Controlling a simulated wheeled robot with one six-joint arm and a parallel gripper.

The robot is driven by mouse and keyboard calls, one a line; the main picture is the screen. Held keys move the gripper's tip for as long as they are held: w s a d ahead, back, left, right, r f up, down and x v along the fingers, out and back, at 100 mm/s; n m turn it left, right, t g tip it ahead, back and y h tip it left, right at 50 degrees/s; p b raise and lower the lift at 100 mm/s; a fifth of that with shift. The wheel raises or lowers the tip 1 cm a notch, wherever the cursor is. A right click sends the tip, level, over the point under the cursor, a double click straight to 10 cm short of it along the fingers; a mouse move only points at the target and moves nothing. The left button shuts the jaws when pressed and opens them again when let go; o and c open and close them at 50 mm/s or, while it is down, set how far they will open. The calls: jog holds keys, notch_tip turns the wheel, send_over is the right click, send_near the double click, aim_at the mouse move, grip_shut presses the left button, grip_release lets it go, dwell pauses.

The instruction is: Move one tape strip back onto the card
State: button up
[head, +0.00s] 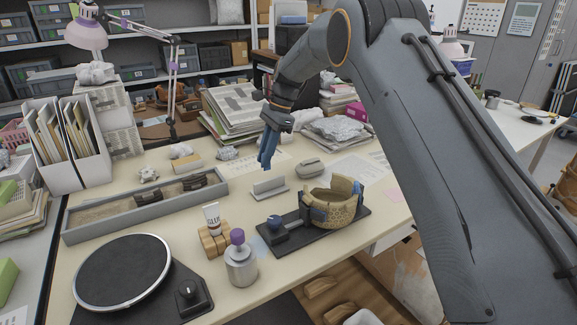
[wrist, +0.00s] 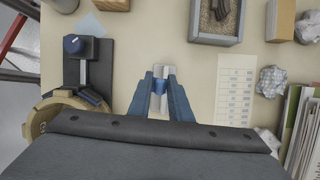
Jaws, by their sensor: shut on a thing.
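My gripper (head: 266,164) hangs above the middle of the table, pointing down, with its blue fingers close together. In the wrist view, a small blue piece (wrist: 159,87) shows between the fingertips. It looks like the tape strip, though it is hard to tell apart from the blue fingers. A light grey stand-like piece (head: 269,187), which may be the card, is on the table just below and in front of the fingertips. The fingers look apart from it.
A partly built pot (head: 333,205) sits on a dark base with a blue-knobbed clamp (head: 278,228). A glue tube (head: 212,218) and purple-capped bottle (head: 240,262) are at the front. A grey sherd tray (head: 150,205) and turntable (head: 122,272) are left. A ruled sheet (wrist: 235,100) lies beside the fingers.

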jog(key=shift+w+a+f+n+b, duration=0.2)
jog(key=shift+a+f, duration=0.05)
jog(key=shift+a, duration=0.25)
jog(key=shift+w+a+f+n+b, duration=0.15)
jog(key=shift+a+f+n, duration=0.05)
jog(key=shift+a, duration=0.3)
jog(key=shift+f, duration=0.15)
jog(key=shift+f+b, duration=0.95)
jog(key=shift+f, duration=1.05)
jog(key=shift+p, duration=0.45)
jog(key=shift+f, duration=1.5)
dwell(0.5)
dwell(0.4)
